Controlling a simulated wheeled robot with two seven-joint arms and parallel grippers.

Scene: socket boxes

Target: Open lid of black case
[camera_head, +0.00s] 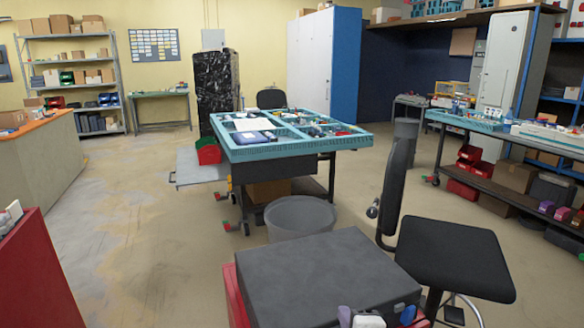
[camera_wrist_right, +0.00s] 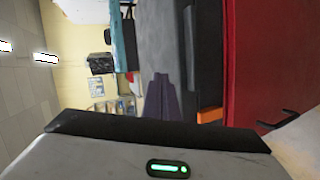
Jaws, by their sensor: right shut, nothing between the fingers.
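The black case (camera_head: 318,270) lies flat and closed at the bottom of the head view, on a red cart (camera_head: 235,300). Its dark grey top (camera_wrist_right: 165,35) also shows in the right wrist view, with its darker side (camera_wrist_right: 205,45) along the edge. My right gripper (camera_head: 346,317) is at the near edge of the case, partly cut off by the frame's bottom. In the right wrist view its dark purple fingers (camera_wrist_right: 162,98) are shut and empty, close to the case edge; contact cannot be told. My left gripper is not in view.
A black stool (camera_head: 455,255) stands close right of the case. A grey bin (camera_head: 300,215) is behind it, and a workbench with a teal top (camera_head: 285,150) beyond. Another red unit (camera_head: 38,285) is at the lower left. The floor between is clear.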

